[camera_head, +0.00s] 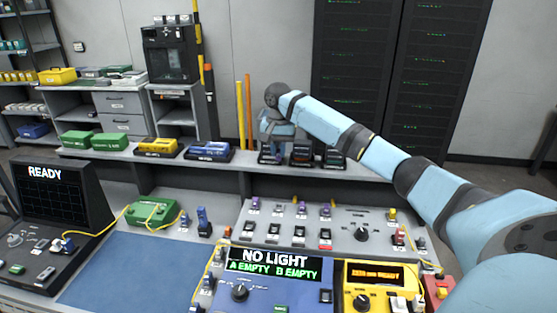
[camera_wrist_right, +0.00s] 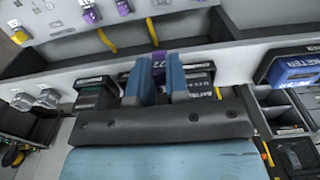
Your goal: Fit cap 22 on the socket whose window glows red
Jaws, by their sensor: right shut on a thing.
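My right gripper (camera_head: 272,143) is at the far ledge, above the left of a row of small dark boxes. In the right wrist view its two blue fingers (camera_wrist_right: 162,82) are shut on a purple cap (camera_wrist_right: 158,62). Part of a marking shows on the cap, but I cannot read it surely. The grey panel (camera_head: 347,238) in the head view carries a row of purple-topped fittings (camera_head: 302,208) and small white-framed parts below, some with red (camera_head: 325,232). I cannot tell which socket window glows red. My left gripper is not in view.
Dark boxes (camera_head: 301,154) stand close beside the right gripper. Blue (camera_head: 209,150), yellow (camera_head: 158,147) and green (camera_head: 112,141) cases line the ledge to the left. A blue "NO LIGHT" unit (camera_head: 257,292) and a yellow unit (camera_head: 378,275) stand in front. The blue mat (camera_head: 130,270) is clear.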

